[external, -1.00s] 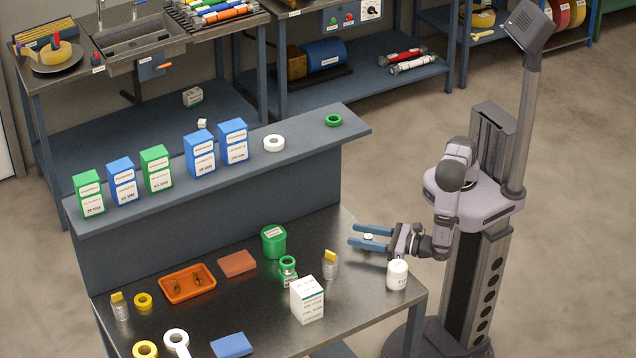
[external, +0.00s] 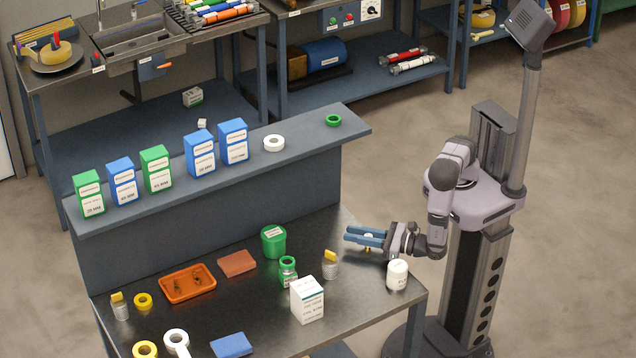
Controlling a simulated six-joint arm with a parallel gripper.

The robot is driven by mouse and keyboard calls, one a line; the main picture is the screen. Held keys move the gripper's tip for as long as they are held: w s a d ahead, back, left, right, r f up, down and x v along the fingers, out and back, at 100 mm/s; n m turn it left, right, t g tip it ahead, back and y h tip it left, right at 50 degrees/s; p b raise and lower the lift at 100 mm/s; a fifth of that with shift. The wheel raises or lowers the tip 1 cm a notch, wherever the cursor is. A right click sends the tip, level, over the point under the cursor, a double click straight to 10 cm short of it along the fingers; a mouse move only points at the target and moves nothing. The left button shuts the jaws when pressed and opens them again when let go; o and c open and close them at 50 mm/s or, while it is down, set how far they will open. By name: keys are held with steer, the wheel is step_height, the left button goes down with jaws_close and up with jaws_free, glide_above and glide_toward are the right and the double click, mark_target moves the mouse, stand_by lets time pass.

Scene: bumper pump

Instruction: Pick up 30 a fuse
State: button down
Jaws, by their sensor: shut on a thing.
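My gripper (external: 352,236) reaches left over the right rear part of the metal workbench, its blue fingers close together. It is shut on a small pale, yellowish piece (external: 368,248), which shows just below the fingers and is mostly hidden by them. It may be the 30 A fuse, but no label on it can be read. I cannot tell whether the piece touches the bench top.
A white bottle (external: 397,274) stands in front of my gripper. A yellow-topped jar (external: 330,266), a green-ringed jar (external: 288,269), a green canister (external: 273,242) and a white box (external: 307,300) stand to the left. A shelf (external: 318,148) with several boxes rises behind.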

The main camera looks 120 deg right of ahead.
steer(key=shift+r, duration=0.1)
step_height(320, 180, up, 10)
stand_by(0.7)
